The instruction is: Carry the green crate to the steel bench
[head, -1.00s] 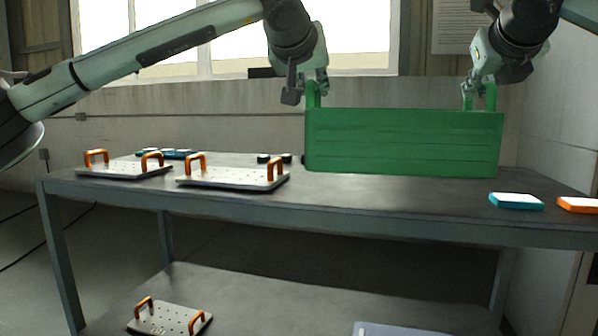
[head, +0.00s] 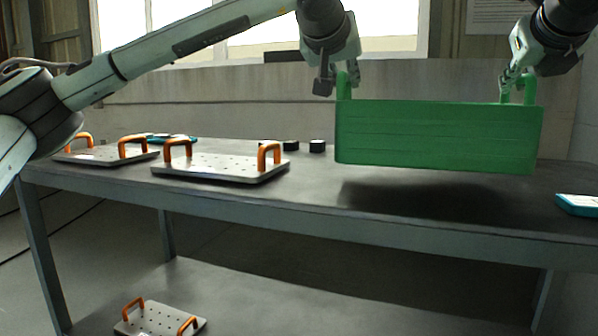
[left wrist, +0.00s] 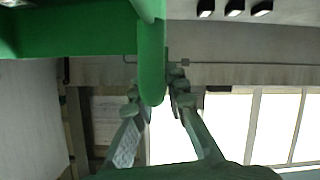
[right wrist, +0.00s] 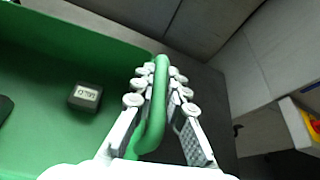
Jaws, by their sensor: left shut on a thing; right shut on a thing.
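The green crate (head: 437,137) hangs level above the grey steel bench (head: 300,196), with a dark shadow on the bench top below it. My left gripper (head: 345,82) is shut on the crate's left handle, which also shows between the fingers in the left wrist view (left wrist: 152,60). My right gripper (head: 514,92) is shut on the right handle, seen in the right wrist view (right wrist: 157,110). Inside the crate lies a small grey device with a display (right wrist: 86,96). A dark thing at that view's left edge is mostly cut off.
Two perforated plates with orange handles, one nearer (head: 220,168) and one farther left (head: 105,155), lie on the bench's left part. Small black round pieces (head: 317,146) stand behind. A teal-edged block (head: 578,204) lies at the right. Another plate (head: 160,320) is on the lower shelf.

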